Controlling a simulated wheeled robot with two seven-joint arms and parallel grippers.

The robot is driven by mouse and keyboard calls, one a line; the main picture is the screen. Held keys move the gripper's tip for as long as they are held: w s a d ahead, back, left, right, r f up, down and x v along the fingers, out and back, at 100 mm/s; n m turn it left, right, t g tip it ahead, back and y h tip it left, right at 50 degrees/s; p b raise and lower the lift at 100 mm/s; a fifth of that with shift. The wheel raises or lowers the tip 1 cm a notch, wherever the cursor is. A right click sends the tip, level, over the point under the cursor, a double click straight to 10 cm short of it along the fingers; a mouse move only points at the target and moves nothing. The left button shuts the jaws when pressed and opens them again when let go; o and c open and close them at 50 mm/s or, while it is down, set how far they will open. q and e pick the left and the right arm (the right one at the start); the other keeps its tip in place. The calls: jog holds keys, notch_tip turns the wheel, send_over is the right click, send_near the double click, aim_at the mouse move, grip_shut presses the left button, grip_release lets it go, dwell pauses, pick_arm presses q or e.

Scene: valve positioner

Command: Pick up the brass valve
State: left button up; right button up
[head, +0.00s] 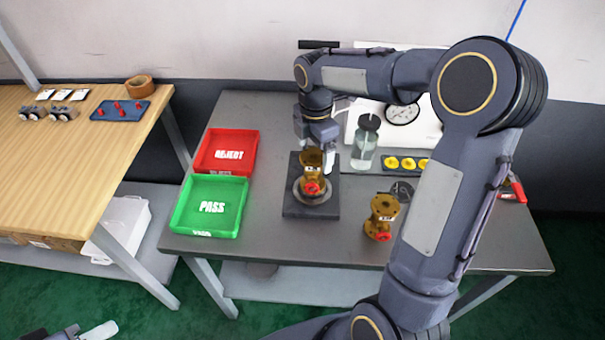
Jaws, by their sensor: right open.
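A brass valve (312,171) with a red part on its front stands upright on a dark square fixture (318,209) in the middle of the grey table. A second brass valve (384,208), also with a red part, stands on the table to the right. My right gripper (318,149) is open, pointing down just above and behind the valve on the fixture. I cannot tell whether it touches that valve. Part of my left gripper (98,331) shows at the bottom left edge, and its jaws are not clear.
A red REJECT tray (227,138) and a green PASS tray (188,207) sit on the table's left side. Behind are a bottle (365,145), a gauge (402,111) and yellow pieces (408,163). My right arm covers the table's right part. A wooden bench (60,160) stands left.

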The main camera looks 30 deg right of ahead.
aim_at(313, 172)
jog(key=f, duration=0.6)
jog(key=shift+s+a+f, duration=0.25)
jog(key=shift+s, duration=0.05)
jog(key=c, duration=1.7)
jog(key=shift+r, duration=0.15)
grip_shut()
